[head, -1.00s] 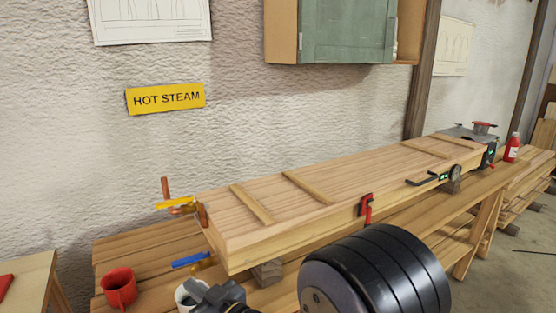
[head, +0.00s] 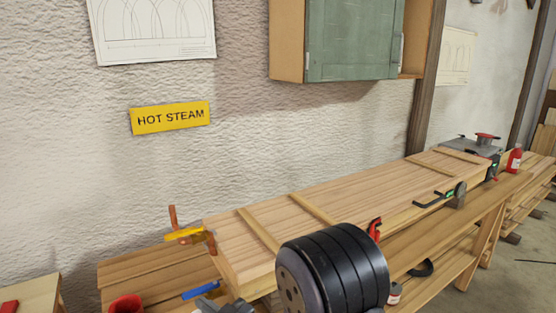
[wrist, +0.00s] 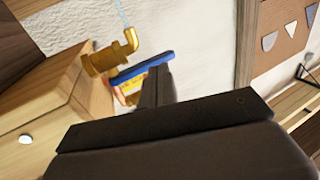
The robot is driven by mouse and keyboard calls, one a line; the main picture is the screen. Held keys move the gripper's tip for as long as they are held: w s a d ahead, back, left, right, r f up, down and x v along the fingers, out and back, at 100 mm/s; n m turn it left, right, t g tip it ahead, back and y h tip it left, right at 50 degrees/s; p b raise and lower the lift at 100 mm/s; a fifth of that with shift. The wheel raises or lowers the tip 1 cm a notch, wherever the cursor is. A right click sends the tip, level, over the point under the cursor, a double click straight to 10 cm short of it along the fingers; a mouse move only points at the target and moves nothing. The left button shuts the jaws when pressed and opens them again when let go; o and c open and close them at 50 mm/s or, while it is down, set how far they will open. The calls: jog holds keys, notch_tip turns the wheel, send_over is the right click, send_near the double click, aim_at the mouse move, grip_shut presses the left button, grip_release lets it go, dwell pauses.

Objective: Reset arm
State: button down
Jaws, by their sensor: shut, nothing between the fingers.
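My gripper (wrist: 157,78) is shut and empty in the wrist view, its dark fingers together. Just beyond the fingertips is the blue lever (wrist: 142,68) of a brass valve fitting (wrist: 108,55) at the end of a wooden box. I cannot tell whether the fingertips touch the lever. In the head view the blue lever (head: 200,291) shows low at the left end of the long wooden steam box (head: 350,198). My dark arm joint covers part of the box front, and the fingers are not clearly seen there.
A yellow-handled valve (head: 186,234) on copper pipe sits at the box's upper left end. A red mug (head: 125,304) is cut off below. A red clamp (head: 375,229), a black handle (head: 433,199) and a red bottle (head: 514,159) are farther right. A green cabinet (head: 353,40) hangs above.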

jog(key=d+n+g+y+p, duration=0.1)
jog(key=g+p, duration=0.1)
jog(key=d+n+g+y+p, duration=0.1)
jog(key=n+g+p, duration=0.1)
jog(key=p, duration=0.1)
jog(key=d+n+g+y+p, duration=0.1)
jog(key=g+p, duration=0.1)
jog(key=p, duration=0.1)
jog(key=shift+w+d+r, duration=0.1)
jog(key=shift+w+d, duration=0.05)
jog(key=shift+w, duration=0.1)
jog(key=shift+n, duration=0.3)
jog(key=shift+d, duration=0.1)
